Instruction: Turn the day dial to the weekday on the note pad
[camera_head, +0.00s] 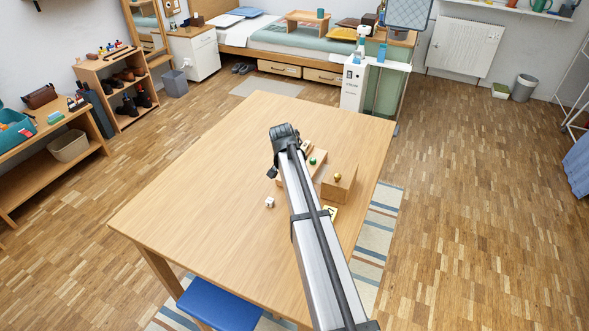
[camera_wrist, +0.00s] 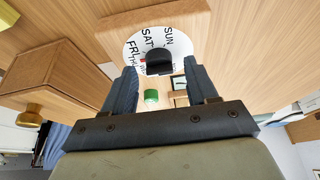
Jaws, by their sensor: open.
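The day dial (camera_wrist: 135,42) is a white disc with black weekday letters on a wooden block; SUN, SAT and FRI are readable in the wrist view, the rest is partly hidden. A black knob (camera_wrist: 159,61) stands at its centre. My gripper (camera_wrist: 161,68) is open, with one finger on each side of the knob; I cannot tell whether they touch it. In the head view my gripper (camera_head: 275,164) is low over the table, and the dial face is not visible.
A wooden box (camera_head: 339,187) with a brass knob (camera_head: 337,176) stands right of my arm. A green knob (camera_head: 312,161) is close to my gripper. A small white cube (camera_head: 270,202) lies to the left. The left part of the table (camera_head: 205,190) is clear.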

